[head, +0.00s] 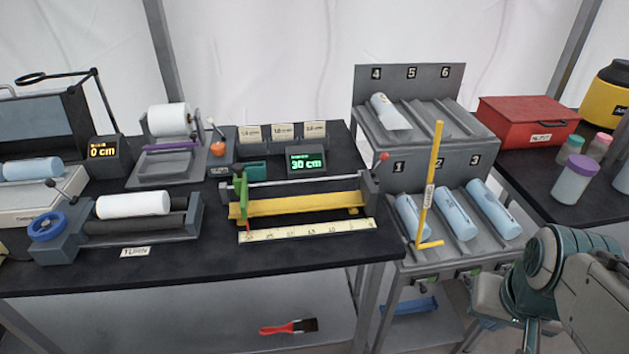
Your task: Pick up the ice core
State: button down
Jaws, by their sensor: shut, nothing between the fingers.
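Several cylinders look like ice cores. Three pale blue ones lie tilted in the lower rack (391,245): one in slot 1 (408,212), one in slot 2 (456,214), one in slot 3 (494,208). Another core (389,110), partly white, lies in slot 4 of the upper rack (372,138); slots 5 and 6 look empty. A white cylinder (132,205) lies on the roller stand at the left, and a pale blue one (33,169) lies at the far left. My arm shows at the lower right, beside the rack; I cannot make out gripper fingers there.
A yellow upright rod (431,190) with a foot stands in front of slots 1 and 2. A yellow trough (300,208) with a ruler (307,231) is on the black bench. A red box (528,121) and lidded jars (575,180) stand at the right.

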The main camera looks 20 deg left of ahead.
aim_at(508, 227)
jog(key=i, duration=0.3)
jog(key=z, duration=0.25)
jog(key=k, duration=0.65)
jog(key=z, duration=0.65)
jog(key=i, duration=1.6)
jog(key=u, duration=0.2)
